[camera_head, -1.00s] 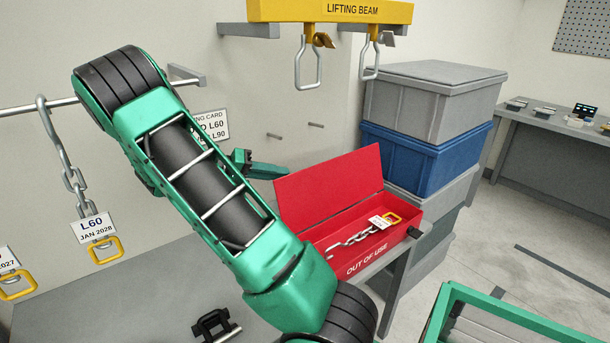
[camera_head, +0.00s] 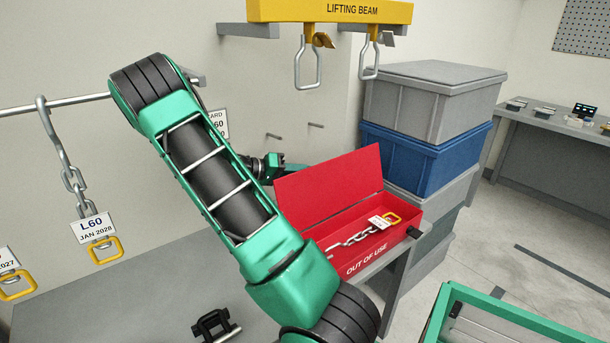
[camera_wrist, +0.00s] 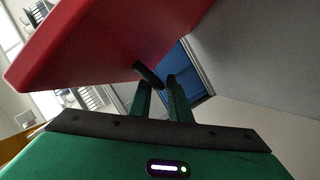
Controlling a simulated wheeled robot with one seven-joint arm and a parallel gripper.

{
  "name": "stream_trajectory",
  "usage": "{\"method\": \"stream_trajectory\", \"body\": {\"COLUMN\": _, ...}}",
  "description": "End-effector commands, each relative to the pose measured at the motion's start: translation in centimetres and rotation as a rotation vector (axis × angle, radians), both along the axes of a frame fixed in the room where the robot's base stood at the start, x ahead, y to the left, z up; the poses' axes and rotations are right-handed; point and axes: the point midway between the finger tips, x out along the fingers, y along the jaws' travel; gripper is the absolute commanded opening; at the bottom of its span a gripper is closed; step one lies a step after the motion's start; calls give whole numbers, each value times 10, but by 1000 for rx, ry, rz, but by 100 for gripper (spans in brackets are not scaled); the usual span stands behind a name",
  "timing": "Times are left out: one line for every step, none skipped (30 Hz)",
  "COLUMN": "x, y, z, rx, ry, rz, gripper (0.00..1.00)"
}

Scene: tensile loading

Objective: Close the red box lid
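The red box (camera_head: 355,268), marked "OUT OF USE", stands on the grey bench at the centre right. Its lid (camera_head: 330,185) is raised along the back edge, so the box is open. Inside lies a chain (camera_head: 362,236) with a white tag and a yellow link. My gripper (camera_head: 282,162) is behind the lid near its upper left edge, with part of it hidden by the lid.
Stacked grey and blue bins (camera_head: 425,150) stand just right of the box. A yellow lifting beam (camera_head: 330,11) with hooks hangs above. A tagged chain (camera_head: 75,180) hangs at left. The grey bench (camera_head: 110,295) has clear room at left.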

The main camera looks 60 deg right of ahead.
Motion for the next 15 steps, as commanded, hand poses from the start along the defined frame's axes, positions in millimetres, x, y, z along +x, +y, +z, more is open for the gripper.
{"method": "stream_trajectory", "body": {"x": -2, "y": -2, "z": -1, "rx": 0, "ry": 0, "rz": -1, "gripper": 17}}
{"method": "stream_trajectory", "body": {"x": -2, "y": -3, "z": -1, "rx": 0, "ry": 0, "rz": 0, "gripper": 17}}
{"method": "stream_trajectory", "body": {"x": -3, "y": -4, "z": -1, "rx": 0, "ry": 0, "rz": 0, "gripper": 17}}
{"method": "stream_trajectory", "body": {"x": -3, "y": -4, "z": -1, "rx": 0, "ry": 0, "rz": 0, "gripper": 17}}
{"method": "stream_trajectory", "body": {"x": -3, "y": -4, "z": -1, "rx": -1, "ry": 0, "rz": 1, "gripper": 17}}
{"method": "stream_trajectory", "body": {"x": -3, "y": -5, "z": -2, "rx": -1, "ry": 0, "rz": 1, "gripper": 17}}
{"method": "stream_trajectory", "body": {"x": -3, "y": -5, "z": -2, "rx": -1, "ry": 0, "rz": 1, "gripper": 17}}
{"method": "stream_trajectory", "body": {"x": -3, "y": -4, "z": -1, "rx": -1, "ry": 0, "rz": 1, "gripper": 17}}
{"method": "stream_trajectory", "body": {"x": -3, "y": -4, "z": -1, "rx": -1, "ry": 0, "rz": 1, "gripper": 17}}
{"method": "stream_trajectory", "body": {"x": -3, "y": -4, "z": -1, "rx": -1, "ry": 0, "rz": 1, "gripper": 17}}
{"method": "stream_trajectory", "body": {"x": -3, "y": -4, "z": -1, "rx": -1, "ry": 0, "rz": 1, "gripper": 17}}
{"method": "stream_trajectory", "body": {"x": -3, "y": -4, "z": -1, "rx": -1, "ry": 0, "rz": 1, "gripper": 10}}
{"method": "stream_trajectory", "body": {"x": -3, "y": -4, "z": -1, "rx": 0, "ry": 0, "rz": 1, "gripper": 3}}
{"method": "stream_trajectory", "body": {"x": -3, "y": -4, "z": -2, "rx": 0, "ry": 0, "rz": 1, "gripper": 0}}
{"method": "stream_trajectory", "body": {"x": -3, "y": -4, "z": -2, "rx": 0, "ry": 0, "rz": 1, "gripper": 0}}
